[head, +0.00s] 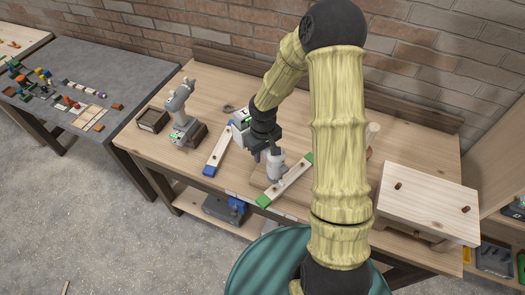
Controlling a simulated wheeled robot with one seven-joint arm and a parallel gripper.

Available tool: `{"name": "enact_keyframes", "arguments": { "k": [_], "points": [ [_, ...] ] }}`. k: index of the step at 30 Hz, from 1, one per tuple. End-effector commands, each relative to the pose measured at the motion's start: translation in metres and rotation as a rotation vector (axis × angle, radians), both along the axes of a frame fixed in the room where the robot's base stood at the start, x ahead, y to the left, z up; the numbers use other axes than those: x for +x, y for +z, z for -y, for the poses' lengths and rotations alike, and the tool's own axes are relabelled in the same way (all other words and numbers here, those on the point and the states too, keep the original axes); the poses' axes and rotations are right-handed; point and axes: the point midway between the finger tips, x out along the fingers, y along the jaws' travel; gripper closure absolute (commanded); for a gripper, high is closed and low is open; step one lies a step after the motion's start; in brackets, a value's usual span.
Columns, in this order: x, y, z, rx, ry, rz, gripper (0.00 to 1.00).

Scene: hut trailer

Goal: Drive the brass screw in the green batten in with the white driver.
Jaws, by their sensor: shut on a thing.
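My gripper (270,152) is shut on the white driver (276,168) and holds it with its lower end pointing down. The driver stands over or just beside the green batten (284,187), a pale strip with green ends lying slantwise near the bench's front edge. I cannot tell whether the driver touches the batten. Small dark marks show on the batten, but the brass screw is too small to make out clearly, and the driver may hide part of it.
A blue-ended batten (219,147) lies left of my gripper. A grey driver (181,112) stands farther left, near a dark tray (152,119). My arm hides part of the bench (240,82). The bench's front left is clear.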

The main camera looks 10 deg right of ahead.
Motion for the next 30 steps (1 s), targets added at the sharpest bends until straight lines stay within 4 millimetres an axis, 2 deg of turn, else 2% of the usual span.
{"name": "enact_keyframes", "arguments": {
  "k": [3,9,30],
  "points": [
    [0.001,-0.015,0.002,0.0,-0.005,0.003,1.0],
    [0.001,-0.026,0.001,0.001,-0.003,0.004,1.0],
    [0.001,-0.026,0.0,0.0,-0.001,0.003,1.0]
  ]
}}
